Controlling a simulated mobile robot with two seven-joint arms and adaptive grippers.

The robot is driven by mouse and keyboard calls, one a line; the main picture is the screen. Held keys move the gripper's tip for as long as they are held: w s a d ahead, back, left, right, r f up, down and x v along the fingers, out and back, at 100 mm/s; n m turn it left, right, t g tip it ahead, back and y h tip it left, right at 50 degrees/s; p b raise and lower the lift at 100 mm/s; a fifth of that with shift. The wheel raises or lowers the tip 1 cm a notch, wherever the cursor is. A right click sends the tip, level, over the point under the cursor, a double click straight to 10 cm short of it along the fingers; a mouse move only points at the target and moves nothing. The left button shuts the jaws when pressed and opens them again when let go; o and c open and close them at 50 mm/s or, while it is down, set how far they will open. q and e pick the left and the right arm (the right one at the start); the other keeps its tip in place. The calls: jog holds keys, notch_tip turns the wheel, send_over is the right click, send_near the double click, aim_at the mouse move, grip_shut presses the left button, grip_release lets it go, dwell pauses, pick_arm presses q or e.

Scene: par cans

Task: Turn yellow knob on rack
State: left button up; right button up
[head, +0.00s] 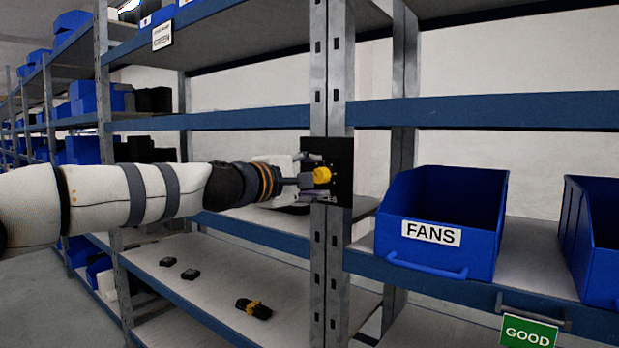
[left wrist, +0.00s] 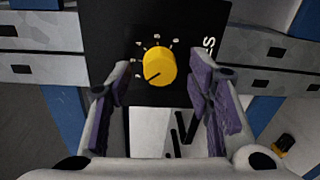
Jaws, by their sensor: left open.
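The yellow knob (head: 322,176) sits on a black panel (head: 342,160) fixed to the rack's grey upright post. In the left wrist view the knob (left wrist: 158,66) shows a dark pointer line toward the lower left, with white marks around its left and top. My left gripper (head: 312,176) reaches in from the left at the panel. In the left wrist view its purple-padded fingers (left wrist: 162,92) are open, one on each side of the knob, with gaps between them and it. My right gripper is in neither view.
A blue bin labelled FANS (head: 441,217) stands on the shelf right of the post, with another blue bin (head: 592,235) beside it. A green GOOD sign (head: 528,333) is below. Small dark items (head: 254,308) lie on the lower left shelf. Blue shelf beams (head: 480,112) run across.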

pick_arm(q)
jog(key=v, duration=1.2)
